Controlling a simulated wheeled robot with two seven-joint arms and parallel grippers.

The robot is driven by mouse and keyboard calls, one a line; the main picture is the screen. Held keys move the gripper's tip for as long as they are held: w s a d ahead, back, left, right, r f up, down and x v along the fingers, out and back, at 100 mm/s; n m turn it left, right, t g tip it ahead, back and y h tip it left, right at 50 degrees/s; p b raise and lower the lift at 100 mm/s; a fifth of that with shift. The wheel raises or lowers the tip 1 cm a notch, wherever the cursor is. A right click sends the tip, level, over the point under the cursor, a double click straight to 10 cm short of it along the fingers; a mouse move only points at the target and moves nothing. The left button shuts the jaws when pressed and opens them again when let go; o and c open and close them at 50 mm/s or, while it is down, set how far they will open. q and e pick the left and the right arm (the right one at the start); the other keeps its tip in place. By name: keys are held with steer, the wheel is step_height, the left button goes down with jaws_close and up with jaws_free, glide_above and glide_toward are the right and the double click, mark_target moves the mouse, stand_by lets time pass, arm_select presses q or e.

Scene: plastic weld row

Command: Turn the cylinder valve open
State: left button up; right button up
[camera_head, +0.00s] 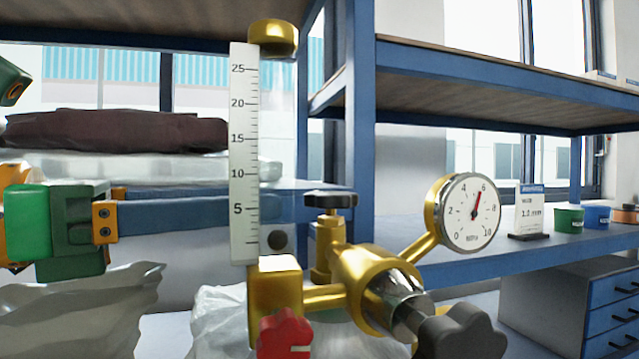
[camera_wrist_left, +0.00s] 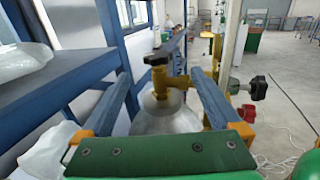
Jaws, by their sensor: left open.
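The cylinder valve is brass with a black handwheel (camera_head: 330,199) on top, left of the pressure gauge. In the left wrist view the handwheel (camera_wrist_left: 160,57) and brass valve body (camera_wrist_left: 161,80) stand above the pale cylinder shoulder (camera_wrist_left: 165,118). My left gripper (camera_head: 285,208) comes in from the left, its blue fingers passing behind the scaled flow tube. In the left wrist view it (camera_wrist_left: 160,78) is open, one finger each side of the valve. I see no finger touching the handwheel; the tips are partly hidden in the head view. My right gripper is not in view.
The brass regulator (camera_head: 370,285) carries a round gauge (camera_head: 469,212), a scaled flow tube (camera_head: 244,150), a red knob (camera_head: 285,335) and a dark grey knob (camera_head: 460,335). They crowd the space in front of the valve. A blue shelf post (camera_head: 360,120) stands behind.

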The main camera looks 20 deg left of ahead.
mark_target(310, 201)
arm_select(q)
steer(key=p+x, duration=0.2)
steer(key=x, duration=0.8)
steer(key=shift+w+f+p, duration=0.1)
steer(key=shift+w+p, duration=0.25)
steer(key=shift+w, duration=0.15)
steer(key=shift+d, duration=0.2)
steer(key=shift+s+a, duration=0.1)
steer(key=shift+s, duration=0.1)
steer(key=shift+w, duration=0.1)
steer(key=c, duration=1.3)
steer(key=shift+f, duration=0.1)
steer(key=shift+c, duration=0.3)
steer(key=n+y+b, duration=0.1)
steer(key=b, duration=0.1)
steer(key=shift+f+t+b, duration=0.25)
steer(key=shift+t+b, duration=0.05)
steer(key=shift+t, duration=0.1)
steer(key=shift+r+n+y, duration=0.2)
steer(key=shift+n+y, duration=0.1)
steer(key=shift+y, duration=0.1)
steer(key=shift+r, duration=0.1)
steer(key=o, duration=1.4)
steer(key=shift+c, duration=0.2)
